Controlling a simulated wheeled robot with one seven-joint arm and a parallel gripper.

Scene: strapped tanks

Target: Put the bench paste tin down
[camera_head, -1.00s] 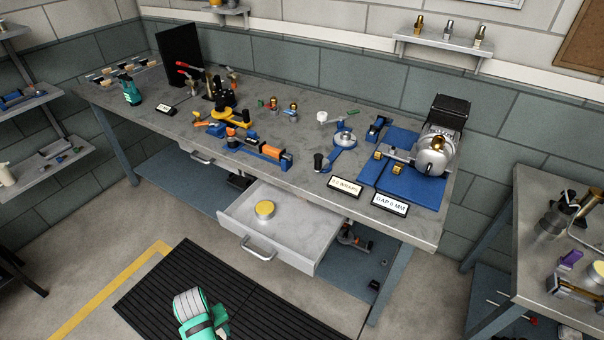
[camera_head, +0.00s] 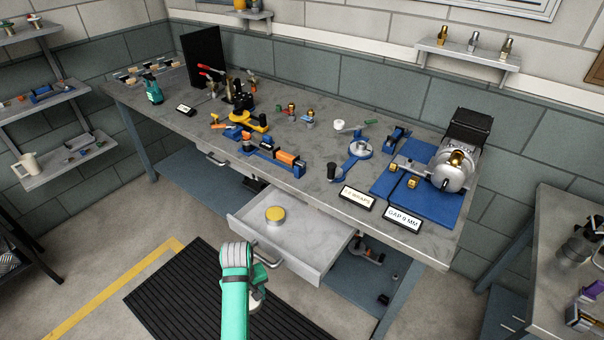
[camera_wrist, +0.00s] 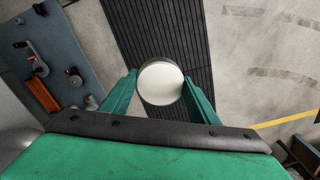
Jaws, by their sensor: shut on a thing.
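A round pale tin (camera_wrist: 160,80) is held between the two green fingers of my gripper (camera_wrist: 160,90) in the wrist view, above the black floor mat. In the head view my gripper (camera_head: 257,291) is low in front of the open drawer, and a pale part of the held tin (camera_head: 258,299) shows beside my green arm. My arm hides most of it. Another tin with a yellow lid (camera_head: 275,215) stands upright in the open drawer (camera_head: 318,248), towards its left side. My gripper is apart from the drawer.
The drawer floor right of the yellow-lidded tin is clear. A lower shelf (camera_head: 190,180) runs under the bench. A second bench (camera_head: 560,260) stands at the right.

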